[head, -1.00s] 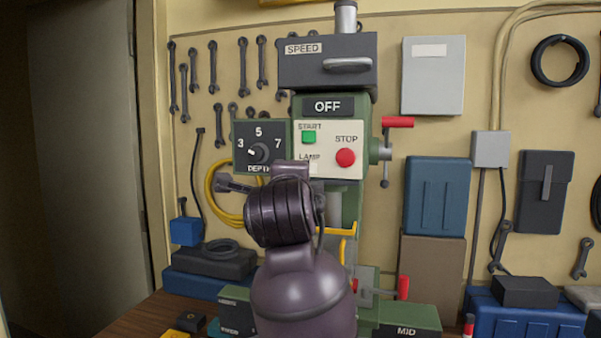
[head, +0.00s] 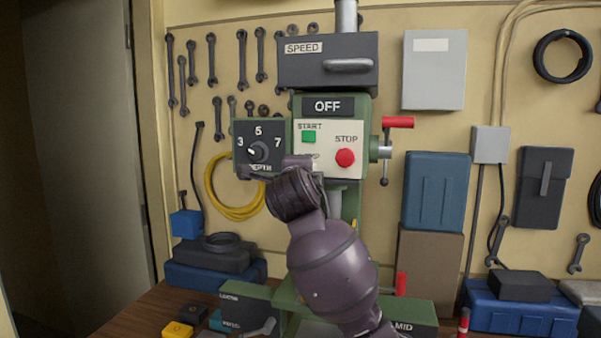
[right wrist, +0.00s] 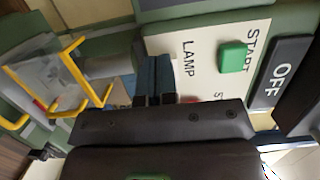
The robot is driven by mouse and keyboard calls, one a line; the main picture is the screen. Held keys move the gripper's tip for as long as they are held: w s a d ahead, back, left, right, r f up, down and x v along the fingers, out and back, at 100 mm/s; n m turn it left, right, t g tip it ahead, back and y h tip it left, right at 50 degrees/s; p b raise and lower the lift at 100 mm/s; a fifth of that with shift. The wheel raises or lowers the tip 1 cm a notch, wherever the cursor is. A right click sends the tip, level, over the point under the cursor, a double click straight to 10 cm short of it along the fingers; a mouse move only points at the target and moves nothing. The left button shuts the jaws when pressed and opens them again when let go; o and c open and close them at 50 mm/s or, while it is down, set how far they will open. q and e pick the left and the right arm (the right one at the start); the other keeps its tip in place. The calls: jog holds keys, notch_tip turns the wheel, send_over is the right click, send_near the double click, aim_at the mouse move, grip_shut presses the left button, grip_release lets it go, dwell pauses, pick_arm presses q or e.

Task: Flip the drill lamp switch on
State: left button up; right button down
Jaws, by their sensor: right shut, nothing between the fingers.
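The green drill press has a cream control panel (head: 328,135) with a green START button (head: 308,136) and a red STOP button (head: 345,157). In the right wrist view the LAMP label (right wrist: 188,58) and the START button (right wrist: 232,57) show. The lamp switch itself cannot be made out; my gripper covers the area below the label. My right gripper (head: 252,172) reaches across the panel's lower left, pointing left, below the depth dial. Its fingers (right wrist: 155,68) are shut and empty, close to the panel beside the LAMP label. My left gripper is not in view.
The depth dial box (head: 258,147) is left of the panel. The OFF sign (head: 328,106) and speed box (head: 328,62) are above it. A red-handled lever (head: 398,122) sticks out right. A yellow guard (right wrist: 75,75) is beside the fingers in the wrist view.

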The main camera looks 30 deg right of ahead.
jog(key=shift+r, duration=0.1)
pick_arm(q)
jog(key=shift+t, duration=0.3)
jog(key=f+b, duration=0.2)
jog(key=b, duration=0.1)
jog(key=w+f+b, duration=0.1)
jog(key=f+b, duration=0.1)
jog(key=b, duration=0.1)
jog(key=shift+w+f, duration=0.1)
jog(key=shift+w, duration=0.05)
pick_arm(e)
jog(key=m+g+h, duration=0.1)
jog(key=g, duration=0.1)
jog(key=w+m+g+h, duration=0.1)
jog(key=m+g+h, duration=0.1)
jog(key=shift+w+h, duration=0.15)
jog(key=shift+h, duration=0.15)
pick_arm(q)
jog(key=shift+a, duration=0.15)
